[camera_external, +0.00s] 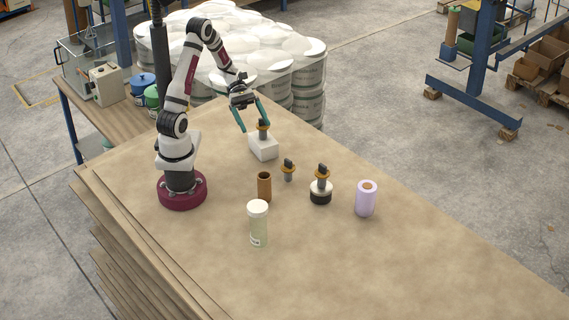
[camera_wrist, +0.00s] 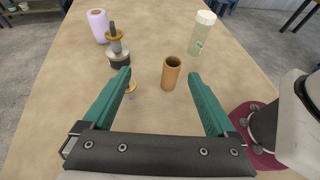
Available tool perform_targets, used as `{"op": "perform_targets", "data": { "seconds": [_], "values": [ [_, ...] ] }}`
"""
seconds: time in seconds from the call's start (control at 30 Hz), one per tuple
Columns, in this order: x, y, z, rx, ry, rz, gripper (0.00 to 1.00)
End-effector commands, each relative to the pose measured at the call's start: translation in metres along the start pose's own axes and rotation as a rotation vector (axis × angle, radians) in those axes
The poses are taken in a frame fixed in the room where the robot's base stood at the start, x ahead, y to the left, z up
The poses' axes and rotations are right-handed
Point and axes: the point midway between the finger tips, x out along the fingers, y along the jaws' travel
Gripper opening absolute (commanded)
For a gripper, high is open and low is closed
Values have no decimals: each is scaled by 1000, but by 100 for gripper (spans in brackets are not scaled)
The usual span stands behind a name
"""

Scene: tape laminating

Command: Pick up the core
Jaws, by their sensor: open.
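The core, which looks like a brown hollow cardboard tube (camera_external: 264,187), stands upright on the table with its open end up. In the wrist view the core (camera_wrist: 171,73) shows beyond and between my fingertips, nearer the right finger, with nothing touching it. My gripper (camera_external: 256,128) has green fingers, spread open and empty, well behind the core in the external view, above or beside a white block. The gripper (camera_wrist: 158,77) also shows open in the wrist view.
A white block (camera_external: 264,150) carries a dark-and-yellow handled piece. A small yellow-collared piece (camera_external: 288,170), a black-and-white base with a similar piece (camera_external: 320,190), a lilac roll (camera_external: 366,199) and a white-capped canister (camera_external: 258,224) stand around the core. The table's front right is clear.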

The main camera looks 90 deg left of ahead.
Motion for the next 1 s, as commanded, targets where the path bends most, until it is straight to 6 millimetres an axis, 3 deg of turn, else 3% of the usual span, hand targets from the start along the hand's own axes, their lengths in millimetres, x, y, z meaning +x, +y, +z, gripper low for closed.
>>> {"op": "perform_targets", "data": {
  "seconds": [0.07, 0.2, 0.33, 0.63, 0.87, 1.0],
  "values": [
    [29, -16, 13, 79, -14, -188, 92],
    [49, -20, -28, 80, -22, -209, 92],
    [60, -19, -49, 83, -19, -206, 92],
    [136, -35, -50, 82, -18, -207, 92],
    [170, -39, -49, 84, -16, -205, 92],
    [199, -40, -47, 84, -16, -207, 92]
  ]
}}
